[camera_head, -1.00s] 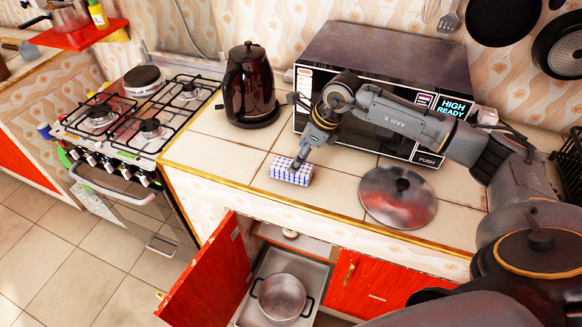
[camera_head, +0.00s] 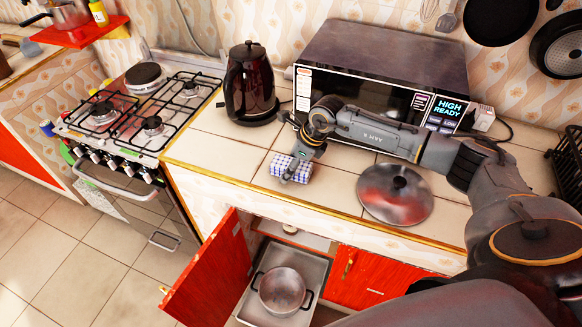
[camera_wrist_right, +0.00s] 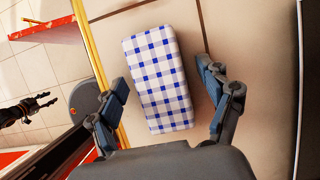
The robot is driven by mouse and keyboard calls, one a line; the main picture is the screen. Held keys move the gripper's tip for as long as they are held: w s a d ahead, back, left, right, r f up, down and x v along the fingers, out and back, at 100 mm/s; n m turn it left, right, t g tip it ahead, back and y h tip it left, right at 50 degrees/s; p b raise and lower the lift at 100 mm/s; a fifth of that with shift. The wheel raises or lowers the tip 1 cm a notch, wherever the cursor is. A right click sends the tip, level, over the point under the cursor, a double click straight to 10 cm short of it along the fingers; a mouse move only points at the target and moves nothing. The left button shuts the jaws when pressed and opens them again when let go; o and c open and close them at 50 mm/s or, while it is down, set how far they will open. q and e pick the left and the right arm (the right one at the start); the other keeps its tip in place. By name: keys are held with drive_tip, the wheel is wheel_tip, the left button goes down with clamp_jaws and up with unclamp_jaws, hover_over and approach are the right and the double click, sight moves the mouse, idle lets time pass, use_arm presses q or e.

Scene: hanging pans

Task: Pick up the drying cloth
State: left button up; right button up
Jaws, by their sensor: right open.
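The drying cloth (camera_head: 277,165) is a folded white block with blue checks lying on the tiled counter, near its front edge. In the right wrist view the cloth (camera_wrist_right: 157,80) lies upright in the picture, ahead of and between my two fingers. My right gripper (camera_head: 291,172) is over the cloth in the head view and hides part of it. The right gripper (camera_wrist_right: 168,100) is open, with a finger on each side and a gap to the cloth. A dark gripper, apparently my left (camera_wrist_right: 42,104), shows at the left edge of the wrist view; its jaw state is unclear.
A microwave (camera_head: 385,70) stands behind my right arm. A dark kettle (camera_head: 250,85) is left of it. A round metal lid (camera_head: 395,195) lies right of the cloth. Below, a red cabinet door (camera_head: 215,270) stands open beside a pot (camera_head: 282,290).

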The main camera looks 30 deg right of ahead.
drive_tip(key=shift+f+b, duration=0.2)
drive_tip(key=shift+b, duration=0.1)
idle(0.4)
drive_tip(key=c, duration=1.2)
